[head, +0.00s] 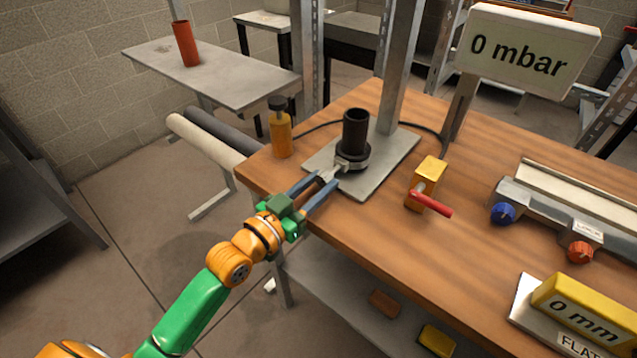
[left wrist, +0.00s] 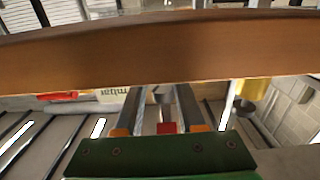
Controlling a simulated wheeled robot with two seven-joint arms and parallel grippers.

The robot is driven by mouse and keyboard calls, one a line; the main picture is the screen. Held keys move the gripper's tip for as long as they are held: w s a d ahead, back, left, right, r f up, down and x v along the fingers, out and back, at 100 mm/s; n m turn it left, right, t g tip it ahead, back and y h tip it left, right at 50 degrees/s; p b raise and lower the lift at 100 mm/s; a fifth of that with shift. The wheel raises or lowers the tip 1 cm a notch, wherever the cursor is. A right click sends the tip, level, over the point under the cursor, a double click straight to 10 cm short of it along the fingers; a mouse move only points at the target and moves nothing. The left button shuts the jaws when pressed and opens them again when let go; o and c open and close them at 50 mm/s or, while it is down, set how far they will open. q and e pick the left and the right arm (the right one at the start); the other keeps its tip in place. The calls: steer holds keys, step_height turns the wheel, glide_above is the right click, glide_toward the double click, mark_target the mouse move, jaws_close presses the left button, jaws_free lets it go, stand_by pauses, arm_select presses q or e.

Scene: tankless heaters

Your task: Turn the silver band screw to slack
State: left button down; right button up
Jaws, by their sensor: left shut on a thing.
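A short black pipe (head: 355,132) stands upright on a grey metal plate (head: 385,160) on the wooden bench. A silver band (head: 352,163) goes around its lower part, with its screw (head: 329,174) sticking out toward my left arm. My left gripper (head: 326,181) comes in from the lower left and is shut on the silver band screw. The fingers partly hide the screw. In the left wrist view, the two fingers (left wrist: 161,104) point at the bench edge, with a small grey part between them. My right gripper is out of view.
An orange bottle (head: 281,135) stands left of the plate. A yellow valve block (head: 426,182) with a red handle is to the right, below a "0 mbar" sign (head: 520,50). A metal post (head: 400,70) rises behind the pipe. A rail with blue and red knobs lies further right.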

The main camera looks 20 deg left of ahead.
arm_select(q)
steer(key=shift+r+n+p, duration=0.2)
steer(key=shift+n+p, duration=0.65)
steer(key=shift+n, duration=0.15)
steer(key=shift+f+n+p, duration=0.1)
steer(key=shift+n+p, duration=0.8)
steer(key=shift+n, duration=0.9)
steer(key=c, duration=0.5)
jaws_free()
steer(key=shift+s+f, duration=0.1)
steer(key=shift+s, duration=0.05)
steer(key=v, duration=0.6)
steer(key=shift+s+a+b, duration=0.15)
steer(key=shift+s+b, duration=0.15)
steer(key=shift+s, duration=0.1)
